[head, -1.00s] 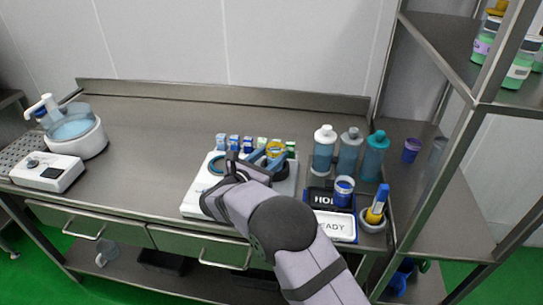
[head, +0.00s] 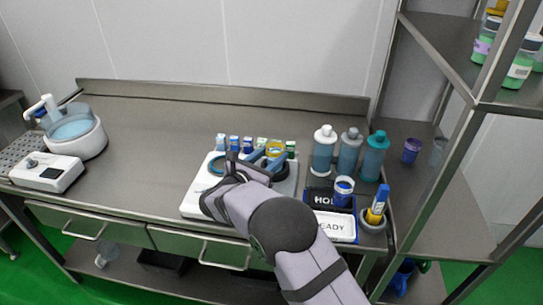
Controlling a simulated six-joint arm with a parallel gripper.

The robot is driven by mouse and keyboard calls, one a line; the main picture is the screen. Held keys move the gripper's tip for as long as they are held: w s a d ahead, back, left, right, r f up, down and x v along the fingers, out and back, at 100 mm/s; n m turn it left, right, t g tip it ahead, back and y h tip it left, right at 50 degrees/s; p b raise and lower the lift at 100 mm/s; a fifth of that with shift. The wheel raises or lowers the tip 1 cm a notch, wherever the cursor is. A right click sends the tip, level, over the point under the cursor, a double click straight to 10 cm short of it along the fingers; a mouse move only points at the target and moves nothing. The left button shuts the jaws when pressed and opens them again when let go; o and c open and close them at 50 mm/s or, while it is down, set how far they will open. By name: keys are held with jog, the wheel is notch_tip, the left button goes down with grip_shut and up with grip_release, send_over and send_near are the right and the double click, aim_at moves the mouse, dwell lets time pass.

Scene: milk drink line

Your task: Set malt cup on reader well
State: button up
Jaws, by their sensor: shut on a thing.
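My gripper (head: 267,158) is above the white reader unit (head: 190,205), its blue fingers shut on a cup with a yellow rim (head: 275,148), which I take to be the malt cup. The cup is over the back right part of the unit. Its lower part is hidden by the fingers and arm, so I cannot tell whether it touches the unit. A round dark-ringed well (head: 215,164) shows at the unit's left, partly behind my wrist. Another dark round area (head: 281,173) shows at the right, under the gripper. I cannot tell which is the reader well.
Bottles (head: 349,155), a blue cup (head: 343,188) on the HOLD tray, a READY plate (head: 334,229) and a pen holder (head: 372,224) stand to the right. The counter's left middle is clear.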

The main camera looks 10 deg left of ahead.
jog(key=shift+f+b, duration=0.45)
jog(key=shift+f, duration=0.1)
jog(key=o, duration=0.9)
jog(key=shift+s, duration=0.15)
jog(key=shift+p+v, duration=0.9)
jog(key=shift+v, duration=4.5)
